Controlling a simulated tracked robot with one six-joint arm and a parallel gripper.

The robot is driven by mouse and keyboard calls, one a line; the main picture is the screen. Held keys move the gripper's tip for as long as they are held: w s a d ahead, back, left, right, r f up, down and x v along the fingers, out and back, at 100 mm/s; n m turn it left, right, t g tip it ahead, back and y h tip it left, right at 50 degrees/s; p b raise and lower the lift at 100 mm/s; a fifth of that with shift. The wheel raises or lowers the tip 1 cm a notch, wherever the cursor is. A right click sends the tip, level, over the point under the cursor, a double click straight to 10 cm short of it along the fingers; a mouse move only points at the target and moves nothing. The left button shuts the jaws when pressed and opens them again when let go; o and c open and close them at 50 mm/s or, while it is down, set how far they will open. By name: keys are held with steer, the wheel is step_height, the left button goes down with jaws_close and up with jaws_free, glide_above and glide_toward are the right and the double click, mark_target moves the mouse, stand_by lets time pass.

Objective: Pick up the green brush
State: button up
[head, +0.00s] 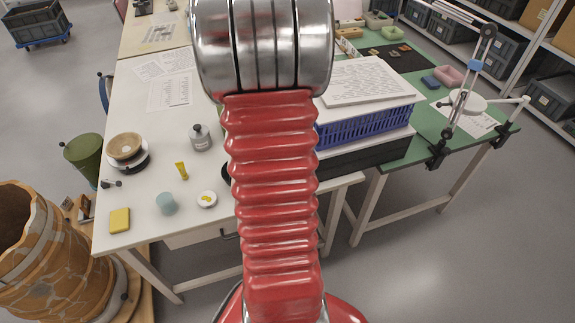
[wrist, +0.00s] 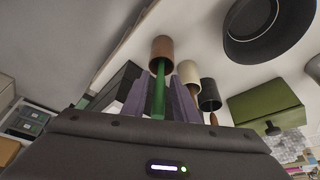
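The green brush shows in the wrist view, with a green handle (wrist: 159,92) and a brown, rounded end (wrist: 162,50). My gripper (wrist: 160,84) has its two purple-grey fingers apart, one on each side of the green handle. A narrow gap seems to show between the handle and each finger. The handle's lower end is hidden behind the gripper body. In the head view my red arm hides the gripper, and I cannot make out the brush.
Close right of the green brush are a cream-ended brush (wrist: 190,72) and a black-ended one (wrist: 209,95). A dark round dish (wrist: 268,28) and a green container (wrist: 266,104) lie further right. The white table (head: 150,120) holds a yellow block (head: 119,220) and a blue crate (head: 365,126).

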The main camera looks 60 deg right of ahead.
jaws_close()
stand_by(0.3)
step_height(320, 180, up, 10)
stand_by(0.6)
steer(key=shift+w, duration=0.1)
stand_by(0.4)
